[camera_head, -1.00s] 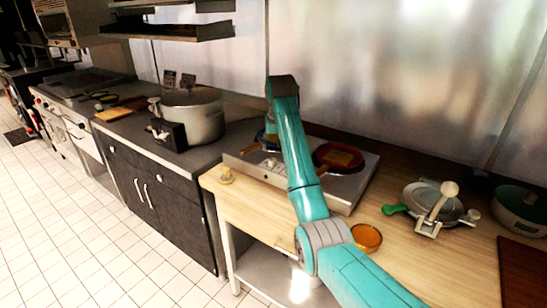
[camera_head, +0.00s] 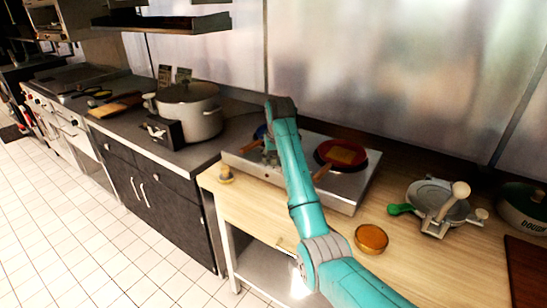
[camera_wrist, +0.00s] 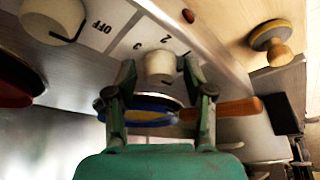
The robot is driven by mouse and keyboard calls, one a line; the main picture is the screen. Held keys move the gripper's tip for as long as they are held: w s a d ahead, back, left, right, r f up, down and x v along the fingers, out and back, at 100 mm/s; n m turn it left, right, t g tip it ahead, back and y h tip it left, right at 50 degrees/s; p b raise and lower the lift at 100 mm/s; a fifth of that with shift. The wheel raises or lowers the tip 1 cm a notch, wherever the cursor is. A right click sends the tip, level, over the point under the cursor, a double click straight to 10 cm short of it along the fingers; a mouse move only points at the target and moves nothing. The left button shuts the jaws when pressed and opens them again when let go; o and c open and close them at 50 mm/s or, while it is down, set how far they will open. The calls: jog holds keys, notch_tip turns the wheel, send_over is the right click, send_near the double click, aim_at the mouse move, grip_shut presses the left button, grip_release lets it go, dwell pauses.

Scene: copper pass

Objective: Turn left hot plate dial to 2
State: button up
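The hot plate (camera_head: 345,192) is a steel unit on the wooden counter, with a blue pan on its left and a red pan (camera_head: 352,147) on its right. In the wrist view, the left dial (camera_wrist: 160,64) is a pale round knob on the front panel, beside printed numbers; its pointer is not readable. My gripper (camera_wrist: 157,72) has its fingers apart, one on each side of this dial; a small gap seems to show, and contact is unclear. The other dial (camera_wrist: 55,18) sits near the "OFF" label. My arm hides much of the panel in the head view.
The blue pan (camera_wrist: 150,110) and its wooden handle (camera_wrist: 225,110) lie close behind my fingers. An orange round dish (camera_head: 371,238) and a tortilla-press-like tool (camera_head: 440,205) are to the right.

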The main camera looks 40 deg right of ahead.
grip_shut()
jog(key=shift+n, duration=0.3)
jog(key=n+y, duration=0.1)
jog(key=n, duration=0.2)
jog(key=shift+d+n+y, duration=0.15)
jog(key=shift+n+y, duration=0.25)
jog(key=n+y, duration=0.1)
jog(key=n, duration=0.1)
jog(key=n+y, duration=0.1)
jog(key=n, duration=0.2)
jog(key=shift+d+n, duration=0.1)
jog(key=shift+n, duration=0.2)
jog(key=n+y, duration=0.1)
jog(key=n, duration=0.1)
jog(key=n+g, duration=0.1)
jog(key=n, duration=0.2)
jog(key=shift+y, duration=0.4)
jog(key=n+g, duration=0.1)
jog(key=n, duration=0.1)
jog(key=n+g, duration=0.1)
jog(key=n, duration=0.2)
jog(key=shift+w+d+y, duration=0.1)
jog(key=shift+y, duration=0.3)
jog(key=shift+n, duration=0.4)
